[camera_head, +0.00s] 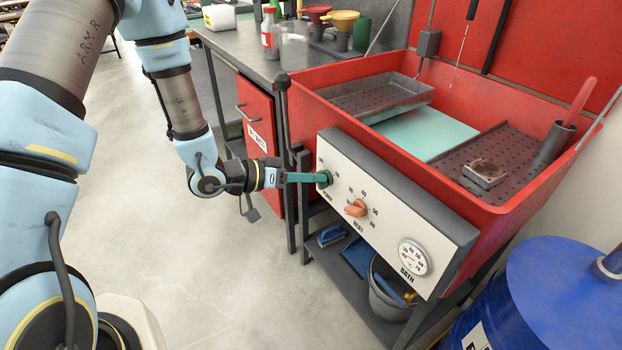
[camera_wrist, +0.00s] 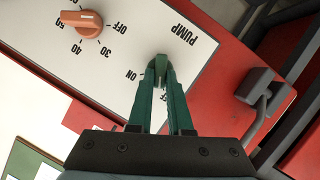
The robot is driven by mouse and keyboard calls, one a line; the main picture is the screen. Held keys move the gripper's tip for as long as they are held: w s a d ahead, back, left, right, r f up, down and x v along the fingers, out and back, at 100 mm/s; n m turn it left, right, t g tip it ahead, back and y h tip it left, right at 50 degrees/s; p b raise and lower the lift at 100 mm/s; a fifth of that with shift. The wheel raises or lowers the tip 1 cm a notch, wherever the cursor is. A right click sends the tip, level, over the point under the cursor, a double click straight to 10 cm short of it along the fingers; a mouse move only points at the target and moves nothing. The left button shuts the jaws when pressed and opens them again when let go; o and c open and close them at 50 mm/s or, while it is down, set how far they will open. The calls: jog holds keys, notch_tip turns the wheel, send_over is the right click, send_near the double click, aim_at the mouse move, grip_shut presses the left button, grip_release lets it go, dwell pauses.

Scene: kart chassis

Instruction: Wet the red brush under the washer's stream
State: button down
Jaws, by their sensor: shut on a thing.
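The red washer (camera_head: 515,190) is a tub with a white control panel (camera_head: 345,160) on its front. A red handle, likely the red brush (camera_head: 580,100), stands tilted in a dark cup (camera_head: 555,145) at the tub's right end; its lower part is hidden. A thin pale line, perhaps the stream (camera_head: 454,75), hangs below a dark spout over the back of the tub. The wrist view shows the fingertips (camera_wrist: 160,70) closed around this knob, by the ON mark.
An orange HEAT knob (camera_head: 356,208) and a BATH dial (camera_head: 413,257) are on the panel. A perforated tray (camera_head: 380,93) and a small metal block (camera_head: 485,172) are in the tub. A blue drum (camera_head: 560,295) stands at the right. Open floor lies at the left.

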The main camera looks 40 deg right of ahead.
jog(key=c, duration=0.8)
grip_release()
jog(key=shift+c, duration=0.2)
jog(key=b+v, duration=0.1)
jog(key=v, duration=0.9)
jog(key=shift+a, duration=0.4)
jog(key=shift+w+r, duration=0.1)
jog(key=shift+w, duration=0.05)
